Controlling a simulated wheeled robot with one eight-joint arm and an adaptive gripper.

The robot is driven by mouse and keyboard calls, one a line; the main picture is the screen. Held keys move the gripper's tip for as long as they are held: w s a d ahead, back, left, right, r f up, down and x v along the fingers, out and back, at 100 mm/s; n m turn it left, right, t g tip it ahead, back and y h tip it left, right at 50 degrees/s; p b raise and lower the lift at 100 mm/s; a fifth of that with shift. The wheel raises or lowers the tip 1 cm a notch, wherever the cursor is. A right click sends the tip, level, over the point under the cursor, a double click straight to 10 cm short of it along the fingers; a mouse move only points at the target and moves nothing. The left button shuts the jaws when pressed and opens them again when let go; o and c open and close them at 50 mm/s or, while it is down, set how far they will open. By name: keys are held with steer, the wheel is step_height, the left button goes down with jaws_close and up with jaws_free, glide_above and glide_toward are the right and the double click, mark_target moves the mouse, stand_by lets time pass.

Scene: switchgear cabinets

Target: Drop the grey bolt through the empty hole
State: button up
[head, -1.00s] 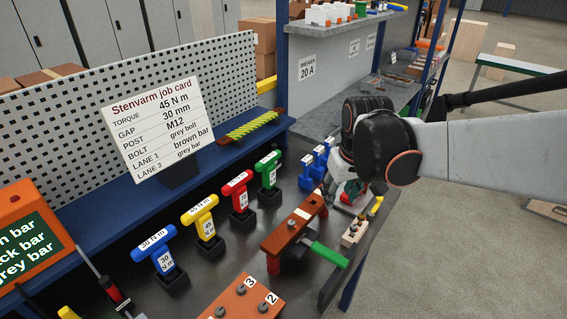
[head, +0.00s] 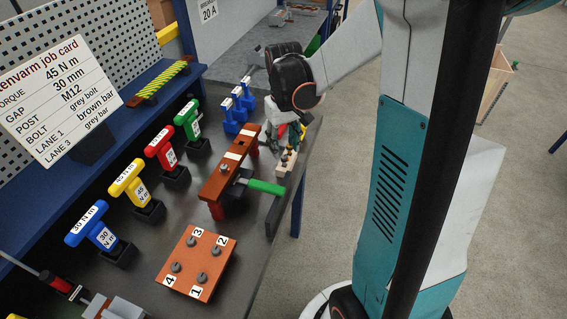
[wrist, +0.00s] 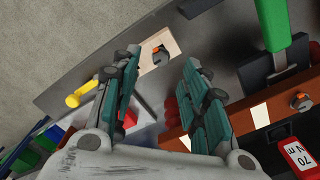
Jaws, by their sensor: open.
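My gripper (head: 283,133) is open and empty over the far end of a pale wooden block (head: 284,163), which partly hides behind it. In the wrist view, the block (wrist: 172,39) lies beyond and between my open fingertips (wrist: 162,65). A bolt head (wrist: 160,53), grey with an orange tint, stands in that block, apart from both fingers. The brown bar (head: 213,190) lies to the left of the block on supports, with white bands, a bolt (head: 224,169) and a dark spot, perhaps the empty hole (head: 238,149). The bar also shows in the wrist view (wrist: 232,119).
A green handle (head: 266,187) sticks out from the bar. Blue, yellow, red and green T-handled tools stand in a row behind. An orange block (head: 196,262) with numbered posts is in front. The job card (head: 58,85) stands left.

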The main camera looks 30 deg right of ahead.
mark_target(284, 157)
steer(key=shift+s+f+b, duration=0.1)
steer(key=shift+f+b, duration=1.1)
steer(key=shift+f, duration=1.6)
jaws_close()
